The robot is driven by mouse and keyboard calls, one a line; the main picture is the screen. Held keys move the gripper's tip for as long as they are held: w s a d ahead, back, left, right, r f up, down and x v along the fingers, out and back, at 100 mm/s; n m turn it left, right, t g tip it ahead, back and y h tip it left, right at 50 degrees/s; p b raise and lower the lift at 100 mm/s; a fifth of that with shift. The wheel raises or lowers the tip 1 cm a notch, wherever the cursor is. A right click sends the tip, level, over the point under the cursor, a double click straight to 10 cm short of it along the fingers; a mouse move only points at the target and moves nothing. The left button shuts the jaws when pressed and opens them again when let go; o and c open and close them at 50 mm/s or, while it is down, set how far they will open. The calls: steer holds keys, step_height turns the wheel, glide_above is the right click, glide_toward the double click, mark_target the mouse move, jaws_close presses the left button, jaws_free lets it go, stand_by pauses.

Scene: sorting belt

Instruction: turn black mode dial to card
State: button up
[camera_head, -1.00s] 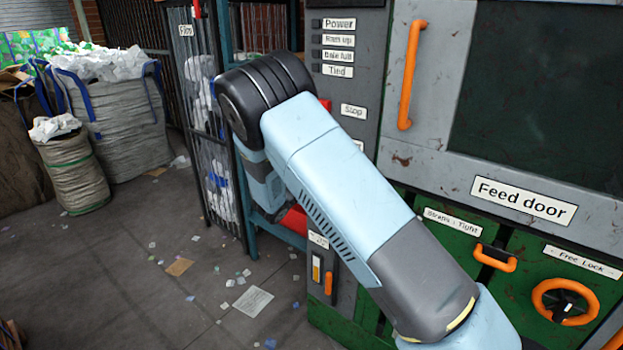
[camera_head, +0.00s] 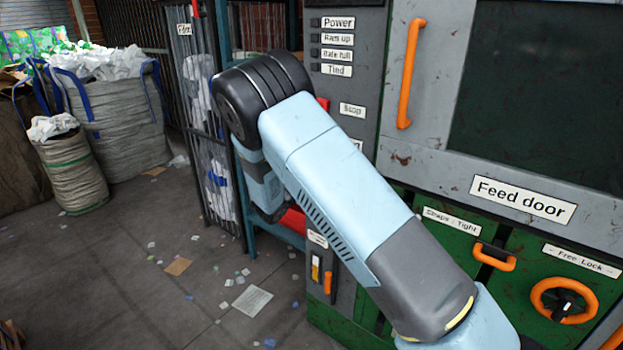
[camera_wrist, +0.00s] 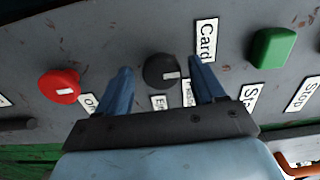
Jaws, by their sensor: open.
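The black mode dial (camera_wrist: 161,71) shows in the wrist view on the grey panel, a round knob with a white pointer mark. The mark points to the right and slightly down in that picture. My gripper (camera_wrist: 163,78) is open, with one blue finger on each side of the dial and a visible gap to it. The "Card" label (camera_wrist: 206,40) is above the right finger. Other labels beside the dial are partly hidden by the fingers and palm. In the head view my arm hides the dial.
A red knob (camera_wrist: 60,87) is left of the fingers and a green button (camera_wrist: 273,48) is to the right. In the head view the feed door (camera_head: 555,100) has an orange handle (camera_head: 411,73), and an orange handwheel (camera_head: 564,299) is below. Filled sacks (camera_head: 115,120) stand left.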

steer(key=v, duration=1.3)
steer(key=shift+s+a, duration=0.2)
steer(key=s+d+r+m+g+y, duration=0.1)
steer(key=s+d+r+m+g, duration=0.35)
steer(key=d+m, duration=0.4)
steer(key=s+d+r+m+g, duration=0.3)
steer(key=d+r+m, duration=0.2)
steer(key=d+m, duration=0.3)
steer(key=s+d+r+m+g+y, duration=0.1)
steer(key=s+d+r+m+g, duration=0.35)
steer(key=d, duration=0.45)
steer(key=s+d+r+m+t+y, duration=0.1)
steer(key=s+d+r+m+y, duration=0.1)
steer(key=s+m, duration=0.5)
steer(key=s+d+r+m+t+y, duration=0.1)
steer(key=s+r+m+y, duration=0.3)
steer(key=s+m, duration=0.4)
steer(key=s+d+r+m+t+y, duration=0.1)
steer(key=s+d+r+m+y, duration=0.1)
steer(key=s+m, duration=0.5)
steer(key=shift+s+d+r+m+y, duration=0.25)
steer(key=shift+d+r+m+y, duration=0.2)
steer(key=shift+r+m, duration=1.15)
steer(key=shift+f, duration=0.25)
